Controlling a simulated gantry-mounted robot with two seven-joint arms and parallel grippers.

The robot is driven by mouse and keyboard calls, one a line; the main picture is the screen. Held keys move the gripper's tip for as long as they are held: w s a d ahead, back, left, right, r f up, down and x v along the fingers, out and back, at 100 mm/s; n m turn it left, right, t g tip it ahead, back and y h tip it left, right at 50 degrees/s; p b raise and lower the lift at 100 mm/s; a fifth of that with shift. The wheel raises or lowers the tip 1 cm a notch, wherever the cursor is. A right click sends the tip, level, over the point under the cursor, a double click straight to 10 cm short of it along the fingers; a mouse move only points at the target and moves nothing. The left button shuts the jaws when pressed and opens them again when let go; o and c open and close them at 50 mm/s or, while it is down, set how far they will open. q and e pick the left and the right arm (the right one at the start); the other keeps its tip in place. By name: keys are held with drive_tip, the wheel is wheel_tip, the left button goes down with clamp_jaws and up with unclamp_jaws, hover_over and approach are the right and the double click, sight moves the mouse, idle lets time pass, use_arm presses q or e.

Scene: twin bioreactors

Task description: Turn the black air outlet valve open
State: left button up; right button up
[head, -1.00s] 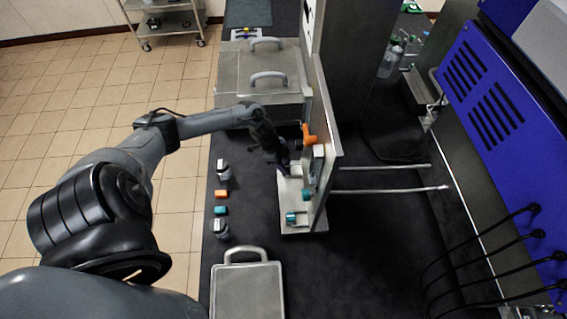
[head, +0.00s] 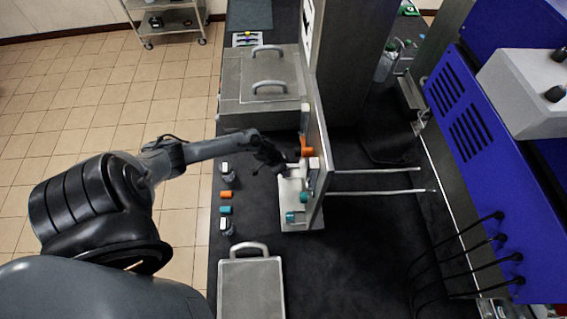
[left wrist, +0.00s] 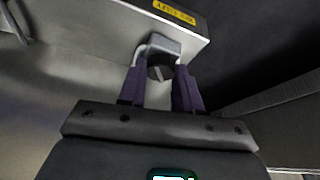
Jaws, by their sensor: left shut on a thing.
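The black air outlet valve (left wrist: 158,75) sits at a light grey fitting near the edge of a pale panel in the left wrist view. My left gripper (left wrist: 160,84) has its two purple fingers on either side of the valve and is shut on it. In the head view my left gripper (head: 282,168) reaches in from the left to the upright panel (head: 318,140), just below an orange valve part (head: 306,148). The black valve is not clearly visible there. My right gripper is in neither view.
A yellow label (left wrist: 174,12) is on the panel. Teal parts (head: 292,216) sit on the white base (head: 301,226). Small bottles and an orange and a teal piece (head: 226,210) line the bench's left edge. A lidded metal box (head: 250,115) stands behind, a metal tray (head: 250,290) in front.

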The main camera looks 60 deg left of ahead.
use_arm(q)
drive_tip(key=shift+d+r+n+y+p, duration=0.15)
drive_tip(key=shift+n+p, duration=0.1)
drive_tip(key=shift+n, duration=0.25)
drive_tip(key=shift+d+f+n+y+p, duration=0.1)
drive_tip(key=shift+n+y+p, duration=0.1)
drive_tip(key=shift+n, duration=0.3)
drive_tip(key=shift+n+y, duration=0.35)
drive_tip(key=shift+n, duration=0.55)
drive_tip(key=n+y, duration=0.1)
drive_tip(key=n, duration=0.1)
drive_tip(key=n+y, duration=0.1)
drive_tip(key=n, duration=0.2)
drive_tip(key=shift+w+d+n+g, duration=0.1)
drive_tip(key=shift+d+n+g, duration=0.1)
drive_tip(key=shift+n+g, duration=0.4)
drive_tip(key=shift+n, duration=0.3)
drive_tip(key=shift+y, duration=0.3)
drive_tip(key=o, duration=1)
drive_tip(key=shift+o, duration=0.2)
